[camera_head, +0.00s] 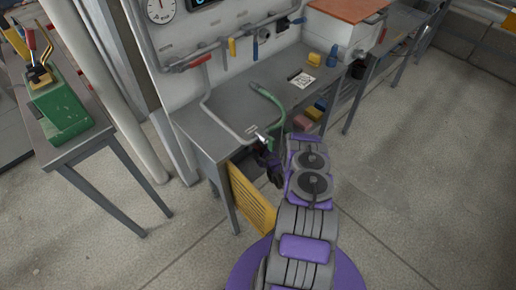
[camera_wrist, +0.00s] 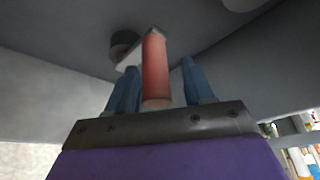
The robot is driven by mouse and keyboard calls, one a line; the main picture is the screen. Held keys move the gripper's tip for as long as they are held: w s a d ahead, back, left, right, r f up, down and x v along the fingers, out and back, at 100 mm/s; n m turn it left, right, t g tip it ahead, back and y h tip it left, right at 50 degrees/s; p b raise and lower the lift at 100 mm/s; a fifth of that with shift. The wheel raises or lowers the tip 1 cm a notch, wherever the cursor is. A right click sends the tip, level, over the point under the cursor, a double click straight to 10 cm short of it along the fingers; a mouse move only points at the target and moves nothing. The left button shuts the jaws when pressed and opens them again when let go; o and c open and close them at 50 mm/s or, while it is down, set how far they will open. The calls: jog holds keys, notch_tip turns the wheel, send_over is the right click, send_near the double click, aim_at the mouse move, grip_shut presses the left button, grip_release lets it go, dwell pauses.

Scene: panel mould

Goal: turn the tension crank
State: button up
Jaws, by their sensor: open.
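The tension crank shows in the wrist view as a red cylindrical handle (camera_wrist: 155,70) on a short pale arm (camera_wrist: 131,52) with a dark round hub (camera_wrist: 122,43). It sits against a grey surface. My gripper (camera_wrist: 159,66) is open, with one blue finger on each side of the red handle. A gap shows on both sides, so the fingers do not appear to touch it. In the head view my gripper (camera_head: 266,147) is at the front edge of the grey workbench (camera_head: 228,125); I cannot make out the crank there.
A green curved piece (camera_head: 268,97) and a bent grey bar (camera_head: 222,118) are by my gripper. A yellow slatted panel (camera_head: 250,200) stands below the bench. A green box (camera_head: 62,112) sits on a side table at left. The floor at right is clear.

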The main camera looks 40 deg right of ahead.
jog(key=shift+w+f, duration=0.1)
jog(key=shift+w, duration=0.2)
jog(key=shift+w+a, duration=0.1)
jog(key=shift+a, duration=0.1)
jog(key=shift+a+r, duration=0.45)
jog(key=shift+a, duration=0.4)
jog(key=shift+d+f, duration=0.3)
jog(key=shift+d, duration=0.55)
jog(key=c, duration=0.6)
jog(key=shift+a, duration=0.15)
jog(key=shift+c, duration=1.4)
jog(key=shift+a+r, duration=0.1)
jog(key=shift+a, duration=0.25)
grip_shut()
